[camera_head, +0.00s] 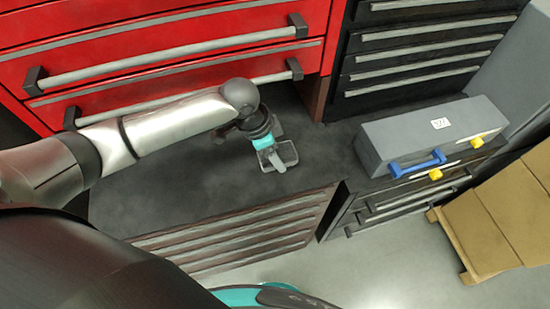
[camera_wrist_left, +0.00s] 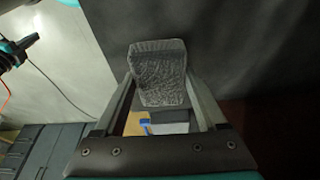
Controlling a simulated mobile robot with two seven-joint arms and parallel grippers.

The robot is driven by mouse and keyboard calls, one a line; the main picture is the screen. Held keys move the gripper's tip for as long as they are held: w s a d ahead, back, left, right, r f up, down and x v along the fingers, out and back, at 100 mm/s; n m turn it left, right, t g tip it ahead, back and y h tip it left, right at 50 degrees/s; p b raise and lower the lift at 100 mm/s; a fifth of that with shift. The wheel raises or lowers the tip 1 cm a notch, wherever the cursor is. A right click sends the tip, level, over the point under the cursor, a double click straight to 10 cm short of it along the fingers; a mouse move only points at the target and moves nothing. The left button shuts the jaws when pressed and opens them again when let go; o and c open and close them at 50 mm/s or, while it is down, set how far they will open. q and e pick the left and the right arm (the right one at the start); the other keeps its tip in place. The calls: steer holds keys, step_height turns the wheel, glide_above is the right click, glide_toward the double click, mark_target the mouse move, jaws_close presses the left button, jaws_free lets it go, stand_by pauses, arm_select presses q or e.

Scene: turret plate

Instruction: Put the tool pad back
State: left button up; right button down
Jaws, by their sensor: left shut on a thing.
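The tool pad (camera_wrist_left: 158,75) is a small grey textured piece. In the left wrist view it sits between the tips of my left gripper (camera_wrist_left: 163,100), whose two fingers close on its sides. In the head view my left gripper (camera_head: 275,158) has its teal part over the dark worktop, with the grey pad (camera_head: 287,153) at its fingers. I cannot tell whether the pad touches the worktop or hangs just above it. My right gripper does not show in either view.
The dark worktop (camera_head: 165,195) is mostly bare around the gripper. Red drawers (camera_head: 170,75) with grey handles stand behind it. A grey toolbox (camera_head: 400,128) with a blue handle (camera_head: 417,165) and yellow latches stands to the right. Cardboard boxes (camera_head: 515,205) on a pallet lie at far right.

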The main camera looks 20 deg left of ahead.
arm_select(q)
steer(key=shift+f, duration=1.65)
steer(key=shift+f, duration=0.1)
steer(key=o, duration=1.2)
steer(key=shift+o, duration=0.2)
steer(key=p+v, duration=0.1)
steer(key=v, duration=1.1)
